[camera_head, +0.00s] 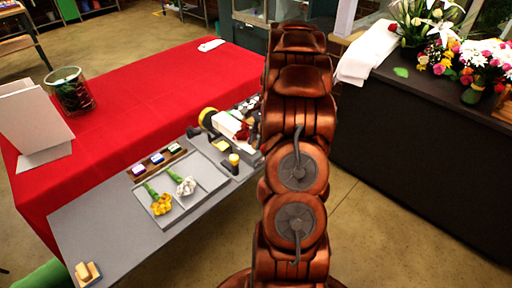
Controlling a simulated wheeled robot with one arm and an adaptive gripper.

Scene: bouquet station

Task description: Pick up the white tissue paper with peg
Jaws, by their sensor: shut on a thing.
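No white tissue paper with a peg can be told for sure. A white item (226,124) with red and dark parts beside it lies at the far end of the grey worktop (95,228), partly behind my arm. A small wooden rack (184,149) on the worktop holds small blocks with pale and coloured faces, too small to identify.
Shallow grey trays (208,174) hold a yellow flower (161,205) and a white flower (186,186). A yellow-topped container (234,160) stands beside them. A red-covered table (150,85) lies behind, with a glass vase (70,91). A dark counter (425,150) with bouquets stands right.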

